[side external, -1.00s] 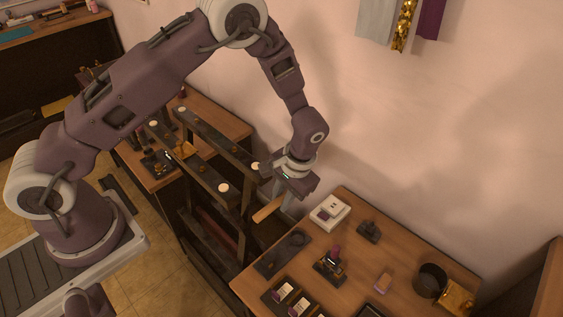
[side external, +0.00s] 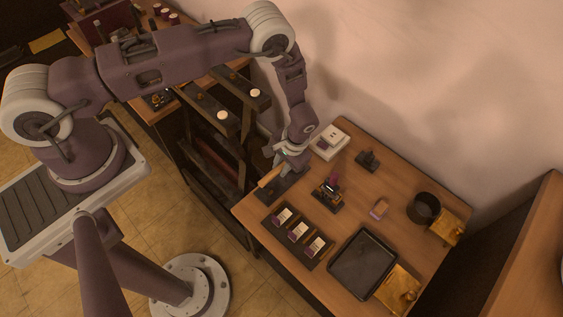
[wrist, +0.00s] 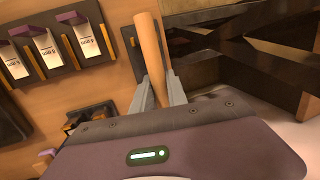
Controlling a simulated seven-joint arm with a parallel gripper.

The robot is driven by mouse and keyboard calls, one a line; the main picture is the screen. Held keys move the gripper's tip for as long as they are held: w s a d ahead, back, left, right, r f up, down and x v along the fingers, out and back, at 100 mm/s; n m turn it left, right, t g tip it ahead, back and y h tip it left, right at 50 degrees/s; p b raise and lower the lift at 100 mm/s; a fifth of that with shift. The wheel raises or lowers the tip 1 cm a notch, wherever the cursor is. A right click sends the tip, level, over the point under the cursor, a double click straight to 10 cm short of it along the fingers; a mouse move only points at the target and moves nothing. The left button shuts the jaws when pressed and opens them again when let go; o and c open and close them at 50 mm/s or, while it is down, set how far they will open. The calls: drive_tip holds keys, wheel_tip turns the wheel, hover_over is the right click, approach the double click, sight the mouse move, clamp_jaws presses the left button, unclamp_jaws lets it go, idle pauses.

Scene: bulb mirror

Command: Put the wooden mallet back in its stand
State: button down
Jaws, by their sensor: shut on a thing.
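My gripper (side external: 284,164) is shut on the wooden mallet (side external: 269,177), whose pale wooden handle sticks out to the lower left. In the wrist view, the handle (wrist: 150,55) stands between the two grey fingers of my gripper (wrist: 158,90), slightly tilted; the mallet's head cannot be made out. The dark flat stand (side external: 287,190) lies at the left end of the right-hand table, under and beside my gripper, which partly covers it. A dark strip of the stand (wrist: 130,42) shows beside the handle in the wrist view. Whether mallet and stand touch cannot be told.
A tray of several white-labelled pieces (side external: 298,230), a small dark stand with a purple piece (side external: 328,192), a white box (side external: 329,141), a black pot (side external: 423,207) and a black tray (side external: 362,264) share the table. A dark frame (side external: 215,150) stands left.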

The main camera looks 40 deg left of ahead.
drive_tip(key=shift+d+x, duration=0.15)
drive_tip(key=shift+x, duration=0.5)
drive_tip(key=shift+d+x, duration=0.15)
drive_tip(key=shift+x, duration=0.45)
drive_tip(key=shift+w+f, duration=0.1)
drive_tip(key=shift+f, duration=0.15)
drive_tip(key=shift+x, duration=0.8)
drive_tip(key=c, duration=1.2)
unclamp_jaws()
drive_tip(key=shift+w+d, duration=0.1)
drive_tip(key=shift+d, duration=0.05)
drive_tip(key=shift+c, duration=0.2)
drive_tip(key=v, duration=0.7)
